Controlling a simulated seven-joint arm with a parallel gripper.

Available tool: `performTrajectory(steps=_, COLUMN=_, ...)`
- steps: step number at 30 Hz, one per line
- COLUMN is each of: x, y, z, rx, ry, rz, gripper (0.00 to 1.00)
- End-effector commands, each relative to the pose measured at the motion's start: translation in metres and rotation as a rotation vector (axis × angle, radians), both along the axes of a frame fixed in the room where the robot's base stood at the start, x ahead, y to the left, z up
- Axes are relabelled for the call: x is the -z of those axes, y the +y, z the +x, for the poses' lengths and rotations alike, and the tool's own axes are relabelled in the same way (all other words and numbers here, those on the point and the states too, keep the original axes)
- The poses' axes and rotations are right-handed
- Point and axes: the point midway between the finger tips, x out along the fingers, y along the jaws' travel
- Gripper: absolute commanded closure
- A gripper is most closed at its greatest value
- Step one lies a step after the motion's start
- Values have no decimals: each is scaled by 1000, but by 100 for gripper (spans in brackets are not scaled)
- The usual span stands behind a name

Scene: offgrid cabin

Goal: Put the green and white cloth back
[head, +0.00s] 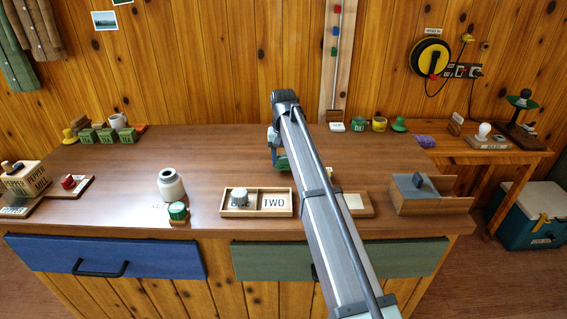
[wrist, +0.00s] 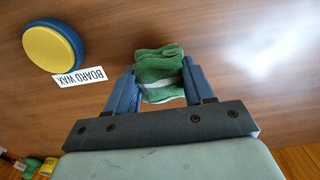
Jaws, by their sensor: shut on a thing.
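The green and white cloth (wrist: 160,70) is a folded green bundle with a white stripe, seen in the wrist view between the two blue fingers of my gripper (wrist: 160,84). My gripper is shut on it. In the head view my gripper (head: 276,150) is over the middle of the brown worktop, with a bit of green cloth (head: 281,163) showing beside my arm. Whether the cloth touches the worktop I cannot tell.
A yellow and blue round tin (wrist: 54,46) lies left of the cloth by a "BOARD WAX" label (wrist: 66,78). A wooden tray (head: 256,213) marked "TWO", a white jar (head: 171,186) and a grey-topped box (head: 431,205) stand along the front. The left-middle worktop (head: 205,150) is clear.

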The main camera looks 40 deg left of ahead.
Motion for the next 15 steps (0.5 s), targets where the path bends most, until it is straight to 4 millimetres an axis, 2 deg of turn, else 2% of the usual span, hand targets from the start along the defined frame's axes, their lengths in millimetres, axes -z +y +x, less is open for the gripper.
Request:
performTrajectory(steps=4, x=17, y=0, z=0, rx=0, ry=1, rz=-1, gripper=72)
performTrajectory(steps=15, x=19, y=0, z=0, rx=0, ry=0, rz=0, gripper=72)
